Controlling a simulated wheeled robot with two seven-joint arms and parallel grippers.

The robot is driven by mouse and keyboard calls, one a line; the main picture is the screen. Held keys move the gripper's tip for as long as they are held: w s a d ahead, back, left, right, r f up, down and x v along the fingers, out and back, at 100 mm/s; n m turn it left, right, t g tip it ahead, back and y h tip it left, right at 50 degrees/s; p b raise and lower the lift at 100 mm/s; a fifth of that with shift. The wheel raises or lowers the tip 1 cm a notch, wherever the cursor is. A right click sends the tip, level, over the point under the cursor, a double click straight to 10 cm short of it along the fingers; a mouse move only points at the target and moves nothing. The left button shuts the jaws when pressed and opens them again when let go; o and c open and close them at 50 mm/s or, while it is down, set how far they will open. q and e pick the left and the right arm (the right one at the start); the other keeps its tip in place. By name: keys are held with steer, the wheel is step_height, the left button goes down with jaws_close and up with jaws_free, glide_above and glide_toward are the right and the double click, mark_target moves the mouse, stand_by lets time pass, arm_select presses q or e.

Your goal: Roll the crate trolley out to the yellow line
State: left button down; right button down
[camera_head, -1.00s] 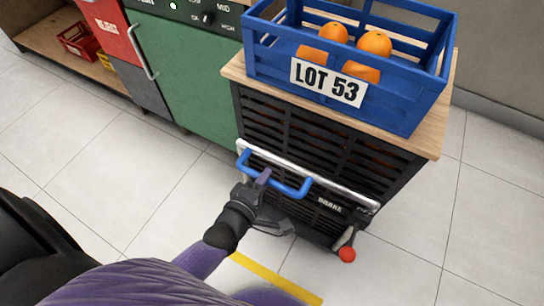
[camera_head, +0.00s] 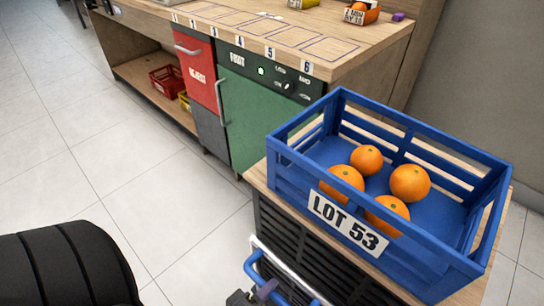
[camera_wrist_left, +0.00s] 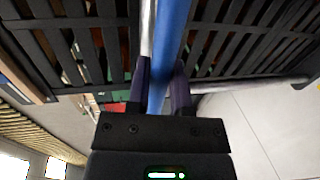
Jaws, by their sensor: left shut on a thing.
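The crate trolley (camera_head: 320,268) is a dark slatted box with a wooden top, at the lower right of the head view. A blue crate (camera_head: 488,222) labelled LOT 53 stands on it, with several oranges (camera_head: 409,183) inside. My left gripper (camera_head: 266,291) is shut on the trolley's blue handle (camera_head: 251,266) at the bottom edge. In the left wrist view the purple fingers (camera_wrist_left: 159,82) close on both sides of the blue handle bar (camera_wrist_left: 172,40). The yellow line, the brake pedal and the trolley's base are out of view. My right gripper is not in view.
A wooden bench (camera_head: 350,58) with numbered slots stands behind the trolley, with a red bin (camera_head: 197,72) and a green machine front (camera_head: 258,105) beneath. Red and yellow crates sit on its lower shelf. Pale tiled floor (camera_head: 130,180) is clear at left.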

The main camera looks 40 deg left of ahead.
arm_select(q)
steer(key=shift+s+f, duration=0.15)
steer(key=shift+f, duration=0.1)
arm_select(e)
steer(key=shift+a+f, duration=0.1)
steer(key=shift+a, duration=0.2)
arm_select(q)
steer(key=c, duration=0.7)
jaws_free()
steer(key=shift+o, duration=0.8)
steer(key=shift+r, duration=0.1)
steer(key=p+v, duration=0.2)
steer(key=v, duration=0.7)
steer(key=shift+s, duration=0.4)
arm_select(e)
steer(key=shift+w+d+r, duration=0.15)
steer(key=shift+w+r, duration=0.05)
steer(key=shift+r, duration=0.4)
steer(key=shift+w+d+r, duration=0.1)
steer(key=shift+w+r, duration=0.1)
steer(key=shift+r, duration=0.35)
arm_select(q)
steer(key=shift+r, duration=0.1)
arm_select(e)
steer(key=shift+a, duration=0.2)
